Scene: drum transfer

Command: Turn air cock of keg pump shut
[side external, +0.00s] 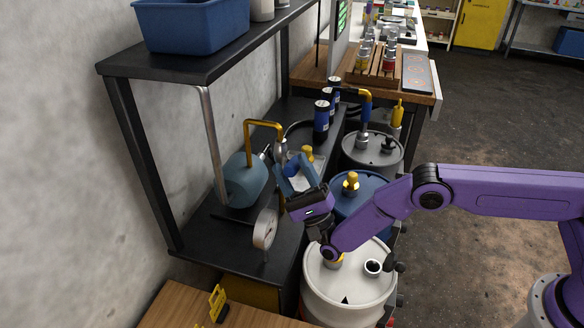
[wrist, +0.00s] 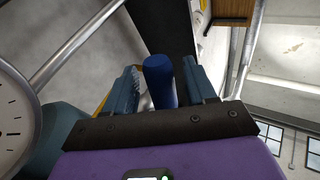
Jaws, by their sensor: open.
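The pump has a teal body (side external: 240,182) on the dark bench, with a yellow pipe (side external: 264,124) bending over it. A blue rounded handle (wrist: 158,80), which looks like the air cock's, stands between my fingers in the wrist view. My gripper (side external: 291,166) is open beside the pump, its fingers on either side of the handle in the wrist view (wrist: 160,72). A gap shows on the handle's right; contact on the left I cannot tell. The handle's lower end and the cock's body are hidden behind my gripper.
A round white gauge (side external: 265,229) stands close below my gripper. A white drum (side external: 345,287), a blue drum (side external: 372,184) and a grey drum (side external: 360,152) stand to the right. A shelf (side external: 190,68) with a blue bin (side external: 192,24) is overhead. Dark bottles (side external: 321,121) stand behind.

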